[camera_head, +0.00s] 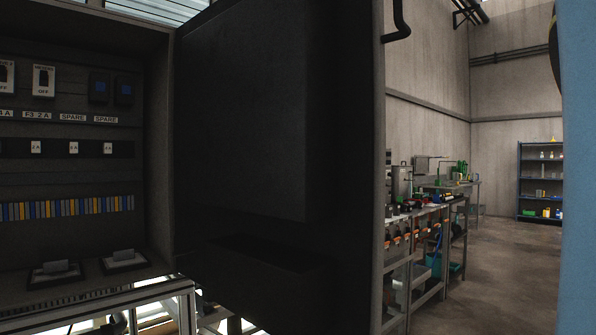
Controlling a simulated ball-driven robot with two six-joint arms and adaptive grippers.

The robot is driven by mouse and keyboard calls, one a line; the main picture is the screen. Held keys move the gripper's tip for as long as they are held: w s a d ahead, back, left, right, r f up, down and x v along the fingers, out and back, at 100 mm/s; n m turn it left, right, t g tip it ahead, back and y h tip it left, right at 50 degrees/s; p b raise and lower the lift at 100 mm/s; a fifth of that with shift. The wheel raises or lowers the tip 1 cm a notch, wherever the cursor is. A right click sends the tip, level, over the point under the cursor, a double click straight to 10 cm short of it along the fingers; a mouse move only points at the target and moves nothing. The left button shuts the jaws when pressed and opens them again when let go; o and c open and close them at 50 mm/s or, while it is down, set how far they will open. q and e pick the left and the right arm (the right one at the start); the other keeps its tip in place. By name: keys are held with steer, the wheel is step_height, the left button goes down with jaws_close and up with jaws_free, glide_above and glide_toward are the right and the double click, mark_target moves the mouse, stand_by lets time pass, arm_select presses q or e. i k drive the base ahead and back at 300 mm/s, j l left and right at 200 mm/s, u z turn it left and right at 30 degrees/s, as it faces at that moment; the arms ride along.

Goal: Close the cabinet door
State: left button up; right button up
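An electrical cabinet (158,150) stands open at the left, with labelled switches, a row of coloured terminals (65,208) and two grey sockets or switches on its floor. Its dark door (255,130) hangs wide open to the right of the cabinet, its inner face towards me. The door's free edge (378,170) is at its right side. Neither of my grippers shows in the view. No handle can be made out on the dark inner face.
A metal frame (150,292) shows under the cabinet. Beyond the door, workbenches (425,208) with tools and bins run along the wall. A blue shelf (540,180) stands at the back right. The floor (500,265) there is clear. A blue surface (577,170) fills the right edge.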

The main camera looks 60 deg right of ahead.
mark_target(279, 128)
steer(key=k+l, duration=0.15)
steer(key=l, duration=0.25)
steer(key=k+l, duration=0.1)
steer(key=l, duration=0.35)
steer(key=k+l, duration=0.15)
steer(key=l, duration=0.25)
